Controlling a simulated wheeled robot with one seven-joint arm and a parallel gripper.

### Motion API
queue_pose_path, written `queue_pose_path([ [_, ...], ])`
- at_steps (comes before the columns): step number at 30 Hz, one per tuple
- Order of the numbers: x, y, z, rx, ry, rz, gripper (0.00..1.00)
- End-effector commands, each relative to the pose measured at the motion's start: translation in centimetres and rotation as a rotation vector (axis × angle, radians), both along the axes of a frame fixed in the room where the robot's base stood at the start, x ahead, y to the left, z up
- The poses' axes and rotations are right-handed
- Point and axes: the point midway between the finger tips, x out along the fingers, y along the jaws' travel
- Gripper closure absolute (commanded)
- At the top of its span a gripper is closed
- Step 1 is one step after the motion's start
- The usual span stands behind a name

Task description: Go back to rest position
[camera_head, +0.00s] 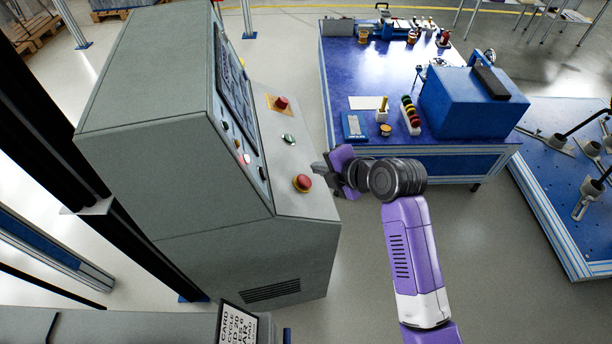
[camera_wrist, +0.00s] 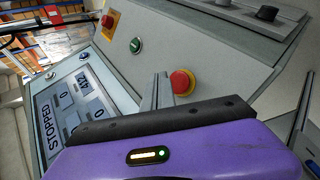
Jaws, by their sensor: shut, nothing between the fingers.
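My gripper (camera_head: 322,168) is in front of the grey control console (camera_head: 165,130), close to its sloped button panel. In the wrist view my gripper (camera_wrist: 160,88) shows with its thin fingers together, shut and empty. A red mushroom button (camera_head: 302,183) sits on the console's ledge; it also shows in the wrist view (camera_wrist: 182,82), just right of the fingertips. The fingers look apart from it, though the exact gap is hard to tell. A second red button (camera_head: 281,103) on a yellow plate and a green button (camera_head: 288,139) are farther along the ledge. The console screen (camera_wrist: 82,112) reads "STOPPED".
A blue workbench (camera_head: 400,75) stands behind my arm, with a blue box (camera_head: 470,105), a stack light (camera_head: 410,115) and small items on it. A blue table with fixtures (camera_head: 560,190) is at the right. A sign (camera_head: 238,325) is at the bottom. Floor between is clear.

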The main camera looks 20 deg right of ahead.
Motion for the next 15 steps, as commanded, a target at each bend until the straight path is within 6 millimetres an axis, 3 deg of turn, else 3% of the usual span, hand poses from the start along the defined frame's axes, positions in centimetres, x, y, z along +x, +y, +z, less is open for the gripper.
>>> queue_pose_path([
  [4, -0.03, -0.8, 1.39, 0.001, -0.002, -0.003, 1.0],
  [15, -0.03, -0.99, 1.5, 0.001, -0.003, -0.002, 1.0],
])
